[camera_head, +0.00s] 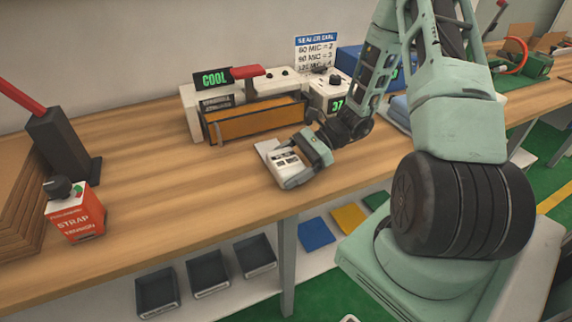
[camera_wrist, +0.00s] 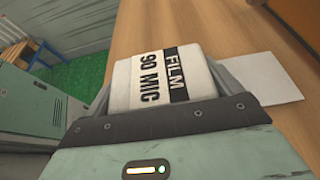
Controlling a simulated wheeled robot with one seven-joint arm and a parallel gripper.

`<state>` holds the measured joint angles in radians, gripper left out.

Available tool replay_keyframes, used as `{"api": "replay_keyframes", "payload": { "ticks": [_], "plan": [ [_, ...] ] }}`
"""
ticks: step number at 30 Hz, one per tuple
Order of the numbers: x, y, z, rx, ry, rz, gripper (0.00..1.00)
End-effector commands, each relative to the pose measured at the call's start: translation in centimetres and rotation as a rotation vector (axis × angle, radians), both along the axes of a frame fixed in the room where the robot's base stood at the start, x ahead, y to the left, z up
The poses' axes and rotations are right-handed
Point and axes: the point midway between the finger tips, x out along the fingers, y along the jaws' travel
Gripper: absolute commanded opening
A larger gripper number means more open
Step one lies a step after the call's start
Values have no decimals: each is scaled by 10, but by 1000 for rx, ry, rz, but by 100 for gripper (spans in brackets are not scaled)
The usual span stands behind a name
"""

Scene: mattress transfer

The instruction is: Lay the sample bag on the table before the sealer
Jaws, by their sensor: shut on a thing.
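The sample bag (camera_head: 284,158) is a white block-like packet with a black band. In the wrist view the bag (camera_wrist: 155,80) reads "FILM 90 MIC". My gripper (camera_head: 290,165) is shut on it, one finger on each side, low at the table's front edge. I cannot tell whether the bag touches the table (camera_head: 170,170). The sealer (camera_head: 190,110) stands behind, white with a long orange-brown front, a red handle and a green "COOL" display. A flat white sheet (camera_head: 266,147) lies on the table beside the bag; it also shows in the wrist view (camera_wrist: 262,80).
A dial box (camera_head: 330,92) stands right of the sealer, below a "SEALER DIAL" sign (camera_head: 317,52). An orange strap tension box (camera_head: 77,216) and a dark post with a red lever (camera_head: 60,145) stand left. Table left of the bag is clear. Dark bins (camera_head: 207,273) sit below.

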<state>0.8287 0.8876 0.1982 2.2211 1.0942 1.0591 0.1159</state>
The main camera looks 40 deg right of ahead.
Motion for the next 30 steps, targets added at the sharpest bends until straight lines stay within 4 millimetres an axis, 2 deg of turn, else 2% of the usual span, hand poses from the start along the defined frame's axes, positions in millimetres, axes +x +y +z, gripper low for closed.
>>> {"api": "replay_keyframes", "payload": {
  "ticks": [8,9,10,20,23,30],
  "plan": [
    [0,0,-7,1,0,0,65],
    [0,0,-7,1,0,0,96],
    [0,0,-7,1,0,0,100],
    [-1,-7,-4,-2,-2,-2,100],
    [-4,-19,1,-2,-2,-4,100],
    [-18,-68,21,-4,-3,-5,100]
  ]
}}
